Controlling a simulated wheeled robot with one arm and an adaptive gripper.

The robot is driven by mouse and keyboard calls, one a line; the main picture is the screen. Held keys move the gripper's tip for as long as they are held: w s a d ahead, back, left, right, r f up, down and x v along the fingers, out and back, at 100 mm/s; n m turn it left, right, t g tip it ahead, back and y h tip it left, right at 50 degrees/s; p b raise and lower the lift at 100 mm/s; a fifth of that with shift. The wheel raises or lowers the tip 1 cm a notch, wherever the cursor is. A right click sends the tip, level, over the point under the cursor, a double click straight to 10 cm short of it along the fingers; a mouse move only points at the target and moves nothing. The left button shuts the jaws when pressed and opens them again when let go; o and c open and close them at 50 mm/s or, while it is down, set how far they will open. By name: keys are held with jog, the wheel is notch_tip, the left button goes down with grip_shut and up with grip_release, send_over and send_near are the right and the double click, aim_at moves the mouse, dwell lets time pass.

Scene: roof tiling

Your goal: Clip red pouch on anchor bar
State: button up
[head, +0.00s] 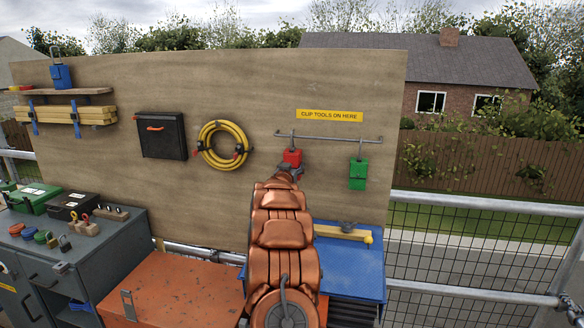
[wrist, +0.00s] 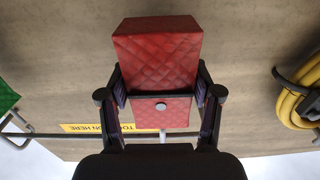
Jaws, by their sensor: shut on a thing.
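The red pouch (head: 292,157) is up against the board, just under the left end of the grey anchor bar (head: 330,138). In the wrist view the quilted red pouch (wrist: 157,55) sits between both fingers, with a round stud on its flap. My gripper (wrist: 160,92) is shut on its sides. In the head view my gripper (head: 289,173) is partly hidden behind my arm. A thin clip rises from the pouch to the bar; I cannot tell whether it is hooked over it. The bar also crosses the wrist view (wrist: 50,135), partly hidden by the pouch.
A green pouch (head: 358,174) hangs from the bar's right side. A yellow sign (head: 329,115) is above the bar. A coiled yellow hose (head: 222,146) and black case (head: 162,135) are on the board to the left. A blue-topped bench (head: 350,268) stands below.

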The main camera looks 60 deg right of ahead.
jog(key=shift+f+b, duration=0.3)
jog(key=shift+f, duration=0.15)
dwell(0.4)
jog(key=o, duration=1.6)
jog(key=shift+a, duration=0.1)
jog(key=shift+c, duration=0.2)
jog(key=v, duration=1.2)
